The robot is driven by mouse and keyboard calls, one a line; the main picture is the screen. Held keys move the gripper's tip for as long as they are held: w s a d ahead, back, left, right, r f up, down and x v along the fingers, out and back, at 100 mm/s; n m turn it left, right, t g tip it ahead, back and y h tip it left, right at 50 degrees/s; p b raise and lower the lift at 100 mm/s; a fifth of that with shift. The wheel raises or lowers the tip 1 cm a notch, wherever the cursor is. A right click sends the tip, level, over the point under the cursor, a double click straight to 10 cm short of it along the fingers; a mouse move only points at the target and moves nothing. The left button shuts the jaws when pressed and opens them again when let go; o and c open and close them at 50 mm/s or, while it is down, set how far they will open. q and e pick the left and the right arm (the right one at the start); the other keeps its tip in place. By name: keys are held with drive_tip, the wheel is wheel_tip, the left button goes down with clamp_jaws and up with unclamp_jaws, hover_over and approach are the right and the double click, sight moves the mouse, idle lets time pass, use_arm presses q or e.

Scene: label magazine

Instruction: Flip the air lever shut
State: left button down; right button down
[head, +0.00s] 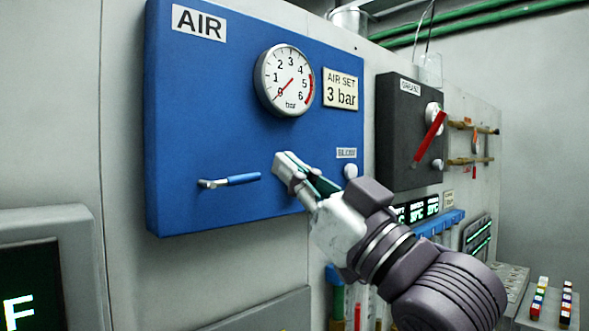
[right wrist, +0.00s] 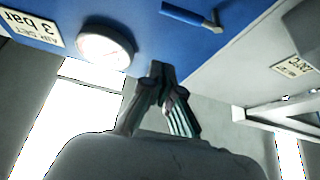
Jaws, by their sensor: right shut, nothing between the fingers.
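The air lever (head: 230,181) has a blue handle and a silver pivot at its left end. It lies nearly level, low on the blue AIR panel (head: 200,100). It also shows at the top of the right wrist view (right wrist: 190,14). My right gripper (head: 280,162) is shut and empty, in front of the panel to the right of the handle's free end and apart from it. Its fingers show in the right wrist view (right wrist: 160,75). The round gauge (head: 284,80) has its red needle at about 0 bar. My left gripper is not in view.
A white knob (head: 350,171) sits by the panel's right edge, close to my right arm. A dark grey box (head: 400,120) with a red lever (head: 430,137) stands further right. A screen (head: 35,285) is at the lower left. The space below the lever is clear.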

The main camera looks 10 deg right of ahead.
sight(250, 178)
drive_tip(key=p+x, duration=0.3)
drive_tip(key=x, duration=0.4)
drive_tip(key=f, duration=0.1)
drive_tip(key=f+p, duration=0.1)
drive_tip(key=f, duration=0.2)
drive_tip(key=shift+w+a+p, duration=0.15)
drive_tip(key=shift+w+p, duration=0.2)
drive_tip(key=shift+a, duration=0.1)
drive_tip(key=shift+w+f+b, duration=0.1)
drive_tip(key=shift+f+b, duration=0.55)
drive_tip(key=shift+f, duration=0.2)
drive_tip(key=shift+r, duration=0.1)
